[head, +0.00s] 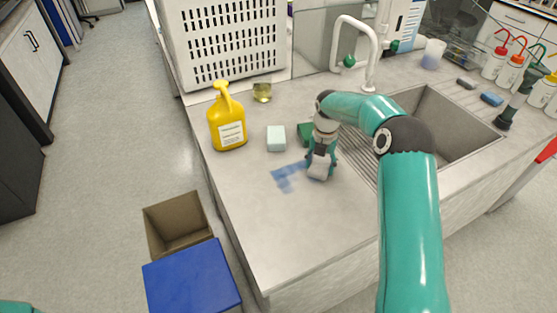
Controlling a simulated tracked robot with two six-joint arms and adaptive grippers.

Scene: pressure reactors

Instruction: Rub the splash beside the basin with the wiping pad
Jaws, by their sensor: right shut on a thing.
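A blue splash (287,178) lies on the grey counter, left of the sink basin (437,125). Its outline is irregular. My right gripper (320,166) is just right of the splash, pointing down at the counter. It is shut on a pale grey pad (319,174), which I take for the wiping pad. The pad is low, at or very near the counter surface; I cannot tell whether it touches. The gripper hides part of the pad. My left gripper is not in view.
A yellow bottle (228,125), a pale block (276,138), a green item (304,132) and a small glass (262,92) stand behind the splash. A white tap (370,50) rises behind the basin. Wash bottles (495,62) stand far right. The front counter is clear.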

